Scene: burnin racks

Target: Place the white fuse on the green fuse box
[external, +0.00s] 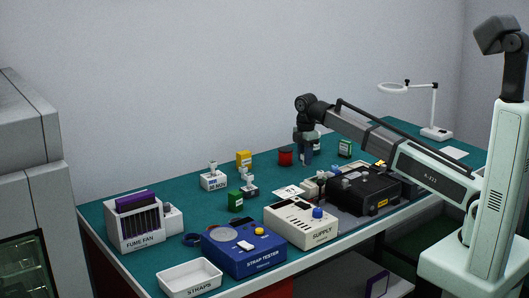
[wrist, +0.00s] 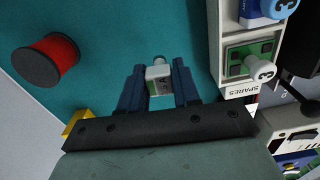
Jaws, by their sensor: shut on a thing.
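My gripper (wrist: 158,88) has its two blue fingers closed on a small white piece with a green band, which I take to be the white fuse (wrist: 158,71). In the external view my gripper (external: 306,153) points down above the green mat at the back; the held piece is not clear there. A green box (external: 235,201) stands on the mat near the middle, well to the left of my gripper.
A red spool (external: 285,157) is close left of my gripper. A yellow block (external: 243,158), a white block (external: 213,181) and a dark block (external: 250,191) surround the green box. The SUPPLY unit (external: 300,222), blue STRAP TESTER (external: 243,248) and black case (external: 362,192) line the front.

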